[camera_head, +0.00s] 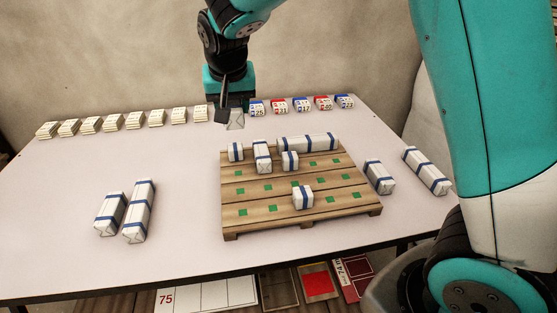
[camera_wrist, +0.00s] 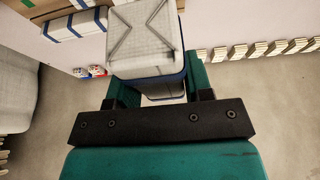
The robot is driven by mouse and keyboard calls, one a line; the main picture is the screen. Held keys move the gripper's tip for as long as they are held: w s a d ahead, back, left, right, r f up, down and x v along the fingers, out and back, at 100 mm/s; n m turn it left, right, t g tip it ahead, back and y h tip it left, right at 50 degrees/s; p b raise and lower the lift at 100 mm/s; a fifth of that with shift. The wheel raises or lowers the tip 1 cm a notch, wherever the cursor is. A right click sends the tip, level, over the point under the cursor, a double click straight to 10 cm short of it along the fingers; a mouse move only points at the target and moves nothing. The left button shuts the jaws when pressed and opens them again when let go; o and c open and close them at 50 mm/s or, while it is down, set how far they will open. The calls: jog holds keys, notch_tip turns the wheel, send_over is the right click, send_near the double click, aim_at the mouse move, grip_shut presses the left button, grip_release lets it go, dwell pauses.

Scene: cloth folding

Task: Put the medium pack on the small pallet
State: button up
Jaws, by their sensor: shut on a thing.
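My gripper (camera_head: 230,110) is shut on a white pack (camera_head: 236,120) with blue bands, at the far side of the table. In the wrist view the held pack (camera_wrist: 148,38) sits between the green fingers (camera_wrist: 148,92), its creased end towards the camera. Its full length is hard to tell. The wooden pallet (camera_head: 240,220) with green squares stands in front, nearer the camera. On it are small packs (camera_head: 303,197), a medium-length pack (camera_head: 262,155) and a long pack (camera_head: 308,143) at the back.
A shorter and a long pack (camera_head: 138,210) lie left of the pallet; another pair (camera_head: 378,177) lies right. Pale stacks (camera_head: 114,123) line the back left edge; numbered red and blue blocks (camera_head: 301,105) stand back right. The table (camera_head: 180,240) is clear between the left packs and pallet.

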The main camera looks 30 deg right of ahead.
aim_at(239, 178)
jog(key=shift+w+a+r, duration=0.1)
jog(key=shift+w+a, duration=0.05)
jog(key=shift+w, duration=0.15)
notch_tip(239, 178, down, 20)
jog(key=shift+r+b, duration=0.25)
jog(key=shift+b, duration=0.45)
jog(key=shift+f, duration=0.15)
jog(key=o, duration=1)
jog(key=shift+c, duration=0.2)
